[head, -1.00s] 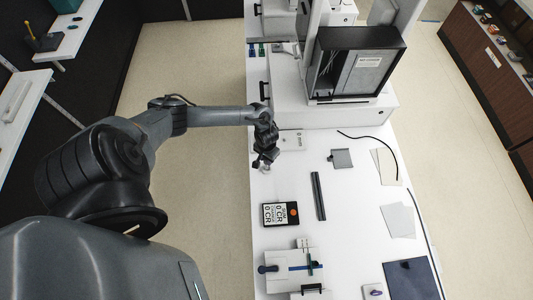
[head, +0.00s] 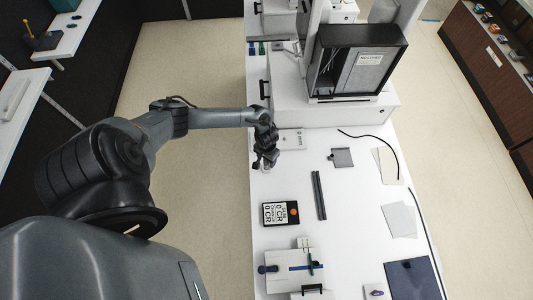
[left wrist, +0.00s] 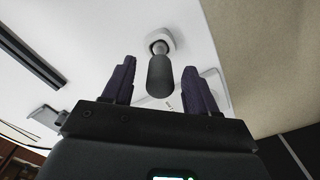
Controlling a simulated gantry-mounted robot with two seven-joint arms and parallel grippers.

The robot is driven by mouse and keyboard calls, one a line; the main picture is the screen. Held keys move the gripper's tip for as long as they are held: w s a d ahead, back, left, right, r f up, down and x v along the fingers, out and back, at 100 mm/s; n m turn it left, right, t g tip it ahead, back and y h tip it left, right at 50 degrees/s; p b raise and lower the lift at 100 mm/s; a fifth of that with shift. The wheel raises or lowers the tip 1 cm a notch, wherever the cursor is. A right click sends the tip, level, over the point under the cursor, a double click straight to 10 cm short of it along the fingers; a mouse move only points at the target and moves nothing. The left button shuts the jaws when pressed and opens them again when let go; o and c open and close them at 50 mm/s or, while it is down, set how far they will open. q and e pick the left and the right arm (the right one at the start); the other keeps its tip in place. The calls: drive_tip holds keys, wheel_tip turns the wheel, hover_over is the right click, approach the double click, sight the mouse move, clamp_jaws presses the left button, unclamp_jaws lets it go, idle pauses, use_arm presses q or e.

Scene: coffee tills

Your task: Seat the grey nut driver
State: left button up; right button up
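The grey nut driver (left wrist: 160,76) shows in the left wrist view as a dark grey round handle with a thinner shaft. Its far end meets a small white rounded holder (left wrist: 167,36) on the white counter. My left gripper (left wrist: 158,80) is open, with one finger on each side of the handle and a gap visible on both sides. In the head view my left gripper (head: 266,163) is low over the counter's left edge and hides most of the driver. My right gripper is in neither view.
A white plate (head: 292,139) lies just right of the gripper. A black card-like box (head: 280,213), a dark bar (head: 319,195) and a small grey plate (head: 342,158) lie on the counter (head: 340,226). A black-framed cabinet (head: 357,60) stands behind. Bare counter lies between them.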

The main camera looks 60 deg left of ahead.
use_arm(q)
drive_tip(key=shift+r, duration=0.15)
wheel_tip(320, 180, up, 11)
drive_tip(key=shift+f+p, duration=0.2)
drive_tip(key=shift+p, duration=0.35)
